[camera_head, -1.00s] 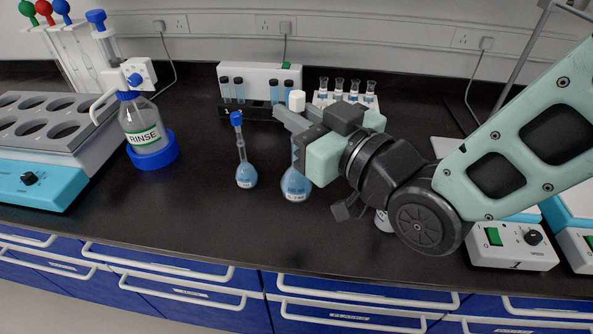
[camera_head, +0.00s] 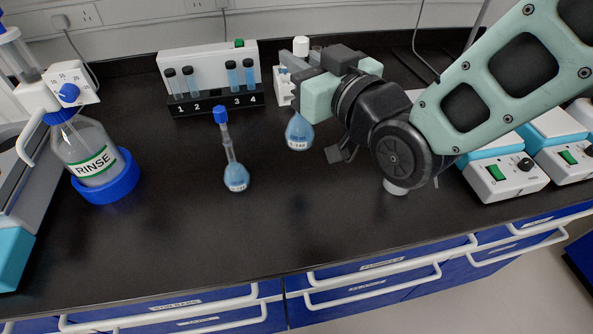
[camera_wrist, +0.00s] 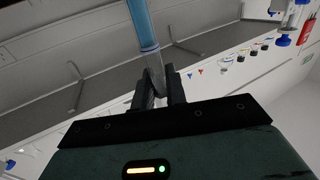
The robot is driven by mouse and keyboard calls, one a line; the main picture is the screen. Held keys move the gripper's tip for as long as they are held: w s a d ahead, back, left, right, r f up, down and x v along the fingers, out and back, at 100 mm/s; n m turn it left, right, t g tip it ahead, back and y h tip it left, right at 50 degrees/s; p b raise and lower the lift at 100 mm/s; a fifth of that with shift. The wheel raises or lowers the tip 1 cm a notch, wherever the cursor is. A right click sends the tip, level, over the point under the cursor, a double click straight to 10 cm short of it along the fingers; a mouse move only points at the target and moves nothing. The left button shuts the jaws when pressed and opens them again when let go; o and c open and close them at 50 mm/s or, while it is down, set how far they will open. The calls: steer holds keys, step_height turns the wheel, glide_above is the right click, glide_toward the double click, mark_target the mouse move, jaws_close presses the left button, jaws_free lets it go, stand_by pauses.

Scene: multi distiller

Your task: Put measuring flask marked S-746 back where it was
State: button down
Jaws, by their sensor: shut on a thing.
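A round-bodied measuring flask (camera_head: 299,132) with blue liquid and a white stopper (camera_head: 301,46) hangs upright in my gripper (camera_head: 294,64). Its label is too small to read surely. The gripper is shut on its neck, and the fingers around the neck also show in the wrist view (camera_wrist: 160,95). I cannot tell how far the flask's bottom is above the bench. A second flask (camera_head: 236,178) with a blue stopper and blue liquid stands on the bench to the left and nearer.
A rack (camera_head: 215,103) with several dark-capped vials stands behind. A white rack (camera_head: 284,85) is partly hidden by my gripper. The RINSE bottle (camera_head: 90,150) stands left in a blue ring. Switch boxes (camera_head: 505,178) stand right. A small white object (camera_head: 395,187) shows below my arm. The front bench is clear.

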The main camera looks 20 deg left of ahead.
mark_target(300, 117)
step_height(300, 117, down, 5)
steer(key=shift+w+r, duration=0.15)
steer(key=shift+f+p, duration=0.5)
steer(key=shift+f, duration=2.15)
steer(key=shift+f+b, duration=0.2)
steer(key=shift+b, duration=0.1)
steer(key=c, duration=1.4)
jaws_free()
steer(key=shift+c, duration=0.2)
steer(key=shift+r, duration=0.1)
